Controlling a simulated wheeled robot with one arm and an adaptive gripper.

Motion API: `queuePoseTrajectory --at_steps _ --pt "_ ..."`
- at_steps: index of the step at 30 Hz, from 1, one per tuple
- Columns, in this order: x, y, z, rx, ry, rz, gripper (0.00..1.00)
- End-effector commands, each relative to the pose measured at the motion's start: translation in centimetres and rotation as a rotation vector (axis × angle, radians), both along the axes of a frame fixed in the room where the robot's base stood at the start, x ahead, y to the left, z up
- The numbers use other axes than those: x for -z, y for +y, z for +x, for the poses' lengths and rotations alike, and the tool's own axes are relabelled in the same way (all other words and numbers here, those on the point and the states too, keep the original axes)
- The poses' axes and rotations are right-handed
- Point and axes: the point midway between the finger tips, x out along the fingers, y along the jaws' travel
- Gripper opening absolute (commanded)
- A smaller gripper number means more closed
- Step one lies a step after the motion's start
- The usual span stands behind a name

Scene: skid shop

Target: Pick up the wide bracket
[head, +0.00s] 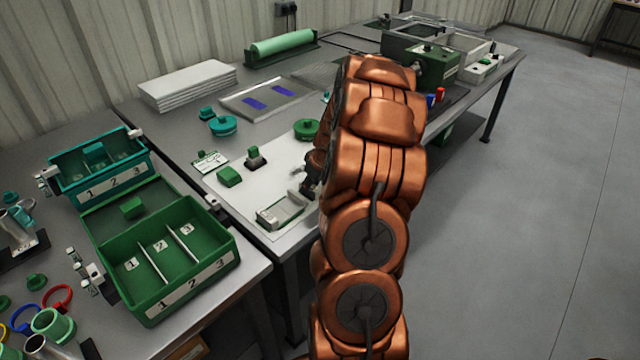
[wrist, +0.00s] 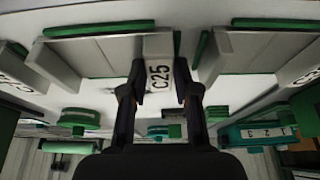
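A grey bracket-like part with a pale label (head: 280,210) lies at the near edge of the white mat in the head view. I cannot be sure that it is the wide bracket. My gripper (head: 308,186) is just behind its right end, partly hidden by my arm. In the wrist view, the two dark fingers of my gripper (wrist: 160,82) stand apart on either side of a light grey block marked C25 (wrist: 158,60). Wide grey panels (wrist: 92,54) spread out beside this block. Firm contact between fingers and block is not clear.
Numbered green bins (head: 188,287) stand to the left. A stack of white sheets (head: 188,84) and a green roll (head: 282,46) are behind. Floor at right is clear.

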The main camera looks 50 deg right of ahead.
Motion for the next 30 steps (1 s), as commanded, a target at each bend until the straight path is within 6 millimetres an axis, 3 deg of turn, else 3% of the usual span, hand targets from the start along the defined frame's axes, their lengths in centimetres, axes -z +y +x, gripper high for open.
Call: queuePoseTrajectory --at_steps 8,23,30 --pt "0.0 0.0 0.0 0.0 0.0 0.0 0.0" --pt "-0.1 0.0 0.0 0.0 0.0 -0.001 0.0" --pt "-1.4 -0.1 0.0 0.0 -0.001 -0.002 0.0"
